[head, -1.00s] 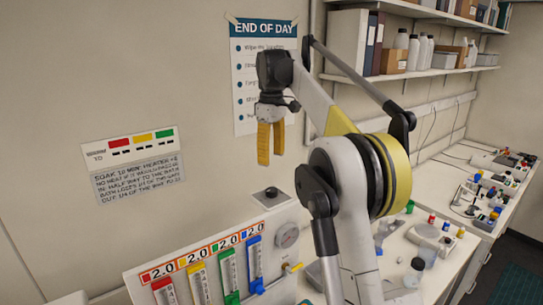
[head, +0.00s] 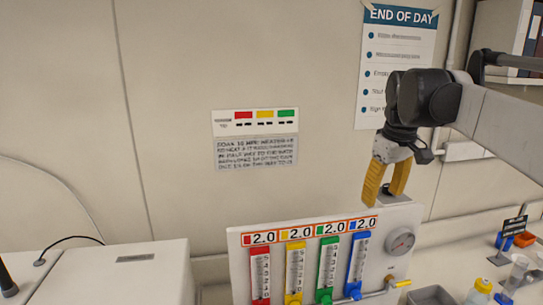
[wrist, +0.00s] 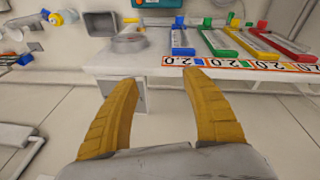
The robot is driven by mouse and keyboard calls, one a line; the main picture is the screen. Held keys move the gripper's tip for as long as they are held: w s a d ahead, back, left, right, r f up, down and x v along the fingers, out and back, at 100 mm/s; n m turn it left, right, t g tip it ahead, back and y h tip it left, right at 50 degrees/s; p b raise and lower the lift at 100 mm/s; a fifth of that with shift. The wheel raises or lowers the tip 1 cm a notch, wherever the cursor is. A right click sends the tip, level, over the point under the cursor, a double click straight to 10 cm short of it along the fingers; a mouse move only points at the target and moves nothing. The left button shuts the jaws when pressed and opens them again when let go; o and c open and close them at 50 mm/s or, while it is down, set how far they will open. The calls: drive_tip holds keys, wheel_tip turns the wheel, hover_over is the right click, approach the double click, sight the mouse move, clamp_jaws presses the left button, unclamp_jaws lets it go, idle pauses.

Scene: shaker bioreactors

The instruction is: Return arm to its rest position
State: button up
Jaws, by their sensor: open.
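My gripper (head: 386,180) hangs at the right of the head view, with its yellow fingers apart and nothing between them. It is above the top right part of the flowmeter panel (head: 240,268), in front of the wall. In the wrist view my gripper (wrist: 160,85) also shows its two fingers spread and empty. The panel (wrist: 152,62) appears upside down beyond the fingertips. My arm reaches in from the right edge of the head view.
A white box-shaped unit (head: 150,272) stands at lower left. A gauge (head: 401,242) and a brass valve (head: 398,283) sit at the panel's right. Bottles (head: 480,291) stand at lower right. An END OF DAY poster (head: 395,60) hangs behind my arm. The wall at left is clear.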

drive_tip(key=s+a+f+m+t+b, duration=0.1)
drive_tip(key=s+f+b, duration=0.4)
drive_tip(key=f, duration=0.7)
drive_tip(key=s+a+f+m+t+b, duration=0.2)
drive_tip(key=s+a+f+b, duration=0.2)
drive_tip(key=s+f, duration=0.6)
drive_tip(key=s+a+f+m+t+b, duration=0.1)
drive_tip(key=s+a+f+b, duration=0.1)
drive_tip(key=s+f+b, duration=0.6)
wheel_tip(320, 180, down, 6)
drive_tip(key=shift+a+r, duration=0.15)
drive_tip(key=shift+a, duration=0.1)
